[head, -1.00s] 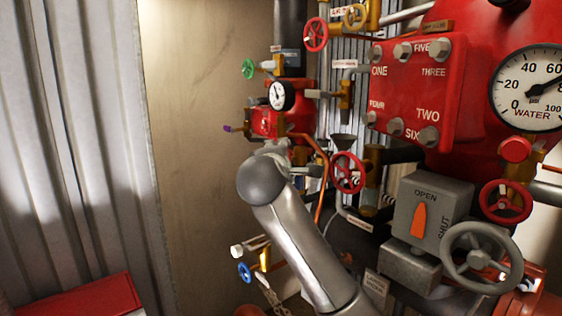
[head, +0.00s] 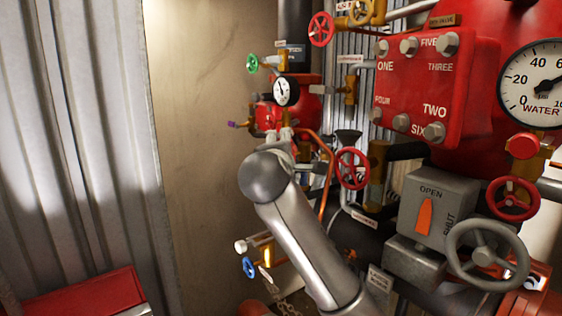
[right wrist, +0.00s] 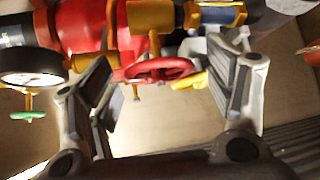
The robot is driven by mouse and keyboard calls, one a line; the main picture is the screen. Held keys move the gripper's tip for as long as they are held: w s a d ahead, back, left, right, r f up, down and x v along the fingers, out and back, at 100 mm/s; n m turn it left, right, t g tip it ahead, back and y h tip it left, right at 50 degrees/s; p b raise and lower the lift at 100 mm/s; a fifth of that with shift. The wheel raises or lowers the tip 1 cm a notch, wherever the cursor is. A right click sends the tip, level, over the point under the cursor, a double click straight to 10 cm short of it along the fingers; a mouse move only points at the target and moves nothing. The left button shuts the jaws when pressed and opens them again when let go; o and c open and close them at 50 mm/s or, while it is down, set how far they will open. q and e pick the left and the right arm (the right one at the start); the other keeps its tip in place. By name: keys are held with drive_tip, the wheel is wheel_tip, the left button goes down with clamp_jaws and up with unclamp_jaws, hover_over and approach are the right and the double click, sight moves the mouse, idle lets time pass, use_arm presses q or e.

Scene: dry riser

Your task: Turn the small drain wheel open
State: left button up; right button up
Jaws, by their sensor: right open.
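In the right wrist view a small red handwheel (right wrist: 160,69) on a brass valve stands between my open right gripper's (right wrist: 165,85) fingers, seen nearly edge-on. The fingers are apart on both sides, and I see no contact. No readable label marks it as the drain wheel. In the head view my right gripper (head: 279,136) is beside the small red valve body (head: 268,114), below the round gauge (head: 286,92). My wrist covers what lies behind it there. My left gripper is not in view.
Other wheels are green (head: 252,64), blue (head: 249,267) and red (head: 352,168), with a large grey one (head: 487,255) at right. Orange pipe and a black funnel (head: 347,138) stand close right of my wrist. The beige wall (head: 195,150) at left is bare.

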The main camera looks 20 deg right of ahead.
drive_tip(key=v, duration=1)
drive_tip(key=shift+s, duration=0.35)
drive_tip(key=shift+a, duration=0.1)
